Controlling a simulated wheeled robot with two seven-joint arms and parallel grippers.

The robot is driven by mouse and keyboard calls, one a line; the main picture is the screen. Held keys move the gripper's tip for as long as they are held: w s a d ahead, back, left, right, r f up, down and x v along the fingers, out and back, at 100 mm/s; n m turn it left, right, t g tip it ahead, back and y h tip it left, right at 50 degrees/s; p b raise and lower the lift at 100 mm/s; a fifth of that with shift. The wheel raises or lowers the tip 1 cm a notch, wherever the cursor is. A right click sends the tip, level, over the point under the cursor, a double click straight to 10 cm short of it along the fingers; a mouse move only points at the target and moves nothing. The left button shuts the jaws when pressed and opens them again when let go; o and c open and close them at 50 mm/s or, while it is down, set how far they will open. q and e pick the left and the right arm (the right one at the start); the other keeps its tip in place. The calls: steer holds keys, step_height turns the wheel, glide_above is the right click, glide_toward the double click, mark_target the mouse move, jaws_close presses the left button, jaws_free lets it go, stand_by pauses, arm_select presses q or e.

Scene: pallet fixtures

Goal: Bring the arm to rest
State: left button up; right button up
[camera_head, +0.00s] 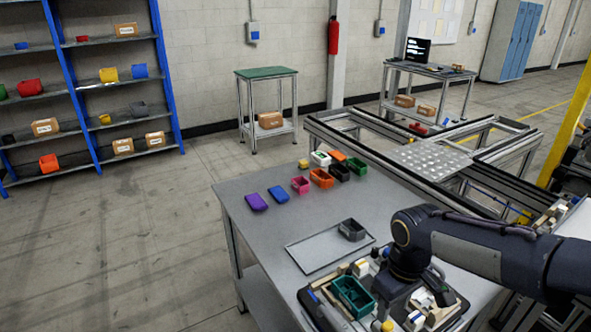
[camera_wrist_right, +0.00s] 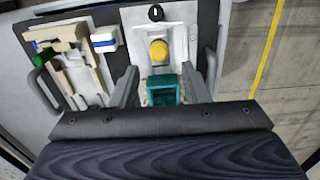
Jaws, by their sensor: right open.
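My right arm (camera_head: 490,248) comes in from the right, and its gripper (camera_wrist_right: 170,72) is over the pallet fixture at the table's front edge. In the right wrist view its two fingers are apart. A teal open box (camera_wrist_right: 163,90) shows between them, with a yellow round knob (camera_wrist_right: 158,50) just beyond it; I cannot tell whether the fingers touch the box. In the head view the teal box (camera_head: 353,296) sits in the fixture tray (camera_head: 312,303), left of the gripper. My left gripper is not in view.
A grey bin (camera_head: 352,230) stands on a flat light plate (camera_head: 318,250) on the table (camera_head: 240,208). Several coloured bins, including an orange one (camera_head: 321,178), stand at the table's back. A metal frame (camera_head: 340,130) lies behind.

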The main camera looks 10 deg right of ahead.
steer(key=s+a+r+m+t+y, duration=0.1)
steer(key=s+a+m+t+y, duration=0.1)
steer(key=s, duration=0.5)
steer(key=s+a+r+m+t+y, duration=0.1)
steer(key=s+a+r+m+t, duration=0.1)
steer(key=s, duration=0.5)
steer(key=shift+s+a+r+m+t+y, duration=0.15)
steer(key=shift+a+r+m+t+y, duration=0.3)
steer(key=shift+m+t, duration=0.5)
steer(key=shift+a+f, duration=0.1)
steer(key=shift+f, duration=0.05)
